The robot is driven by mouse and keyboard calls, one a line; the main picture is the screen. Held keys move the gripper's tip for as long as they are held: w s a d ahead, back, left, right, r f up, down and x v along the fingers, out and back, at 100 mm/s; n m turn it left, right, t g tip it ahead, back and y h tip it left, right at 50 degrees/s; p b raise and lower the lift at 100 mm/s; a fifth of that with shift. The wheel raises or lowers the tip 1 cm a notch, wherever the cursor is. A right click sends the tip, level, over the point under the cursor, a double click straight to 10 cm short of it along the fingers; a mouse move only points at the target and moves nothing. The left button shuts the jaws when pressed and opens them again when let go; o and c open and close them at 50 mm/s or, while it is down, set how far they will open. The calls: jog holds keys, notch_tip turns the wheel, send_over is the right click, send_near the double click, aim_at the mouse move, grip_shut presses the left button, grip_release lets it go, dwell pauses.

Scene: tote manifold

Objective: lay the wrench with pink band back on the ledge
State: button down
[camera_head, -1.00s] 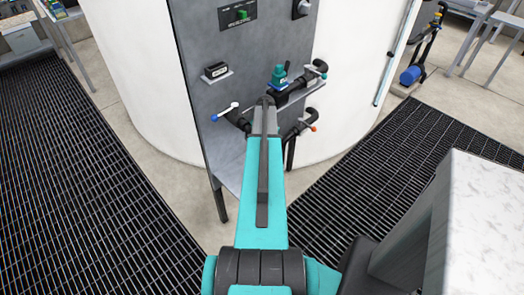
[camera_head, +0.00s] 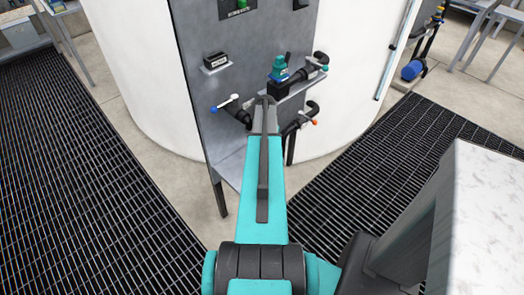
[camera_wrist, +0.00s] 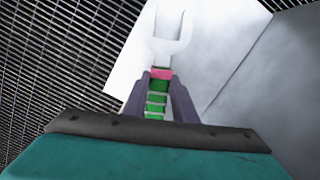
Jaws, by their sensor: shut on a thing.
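The wrench with pink band (camera_wrist: 159,73) is in the wrist view. It has a pale open jaw at the top, a pink band and a green handle. My gripper (camera_wrist: 162,92) is shut on the green handle just below the band. The light grey ledge (camera_wrist: 215,95) lies behind the wrench, and I cannot tell whether they touch. In the head view, the ledge (camera_head: 230,168) is the low shelf at the foot of the grey panel, partly covered by my arm. My gripper and the wrench are hidden there.
The grey panel (camera_head: 196,60) rises beside the ledge. Its blue-tipped valve (camera_head: 226,103), orange-tipped valve (camera_head: 300,122) and teal-topped fitting (camera_head: 279,68) stick out near my arm. Dark floor grating (camera_head: 80,180) lies left of the panel.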

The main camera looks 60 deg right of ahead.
jog(key=shift+f+b, duration=0.3)
jog(key=shift+f, duration=0.25)
dwell(0.4)
jog(key=c, duration=1.4)
grip_release()
jog(key=shift+r, duration=0.15)
jog(key=shift+d+r+b, duration=0.2)
jog(key=shift+r, duration=1)
jog(key=shift+d+r+b, duration=0.2)
jog(key=shift+r+b, duration=0.05)
jog(key=shift+r, duration=0.95)
jog(key=shift+d+r+b, duration=0.2)
jog(key=shift+r, duration=1)
jog(key=shift+s, duration=0.1)
